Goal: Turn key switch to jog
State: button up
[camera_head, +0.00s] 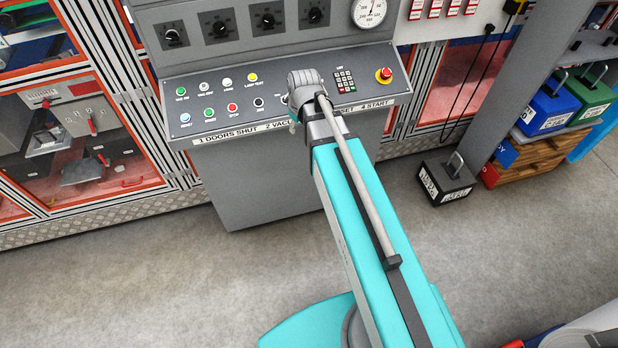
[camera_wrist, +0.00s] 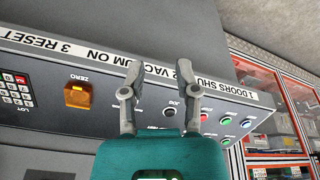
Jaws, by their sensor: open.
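The grey control console (camera_head: 209,160) stands ahead of me with a sloped panel of labelled controls. In the wrist view, my gripper (camera_wrist: 164,75) is open and empty over the panel, its fingers apart. A small dark round control (camera_wrist: 168,112) beside a label that seems to read JOG shows between the fingers. In the head view, a black control (camera_head: 258,101) sits just left of my wrist and seems to be the same one. I cannot make out a key or its setting. My wrist and fingers hide part of the panel. Contact with the panel cannot be told.
An amber square ZERO control (camera_wrist: 78,95) and a keypad (camera_wrist: 17,90) lie left in the wrist view. Red, green and blue buttons (camera_wrist: 226,119) lie right. In the head view, a red emergency stop (camera_head: 384,74) sits at the panel's right. A dark weight block (camera_head: 446,182) stands on the floor.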

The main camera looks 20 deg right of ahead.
jog(key=s+f+m+g+b, duration=0.2)
jog(key=s+f+m+b, duration=0.2)
jog(key=s+f+b, duration=0.4)
jog(key=shift+s+f+m+g, duration=0.4)
jog(key=shift+s+f, duration=0.3)
jog(key=shift+s, duration=1.15)
jog(key=shift+s, duration=0.1)
dwell(1.2)
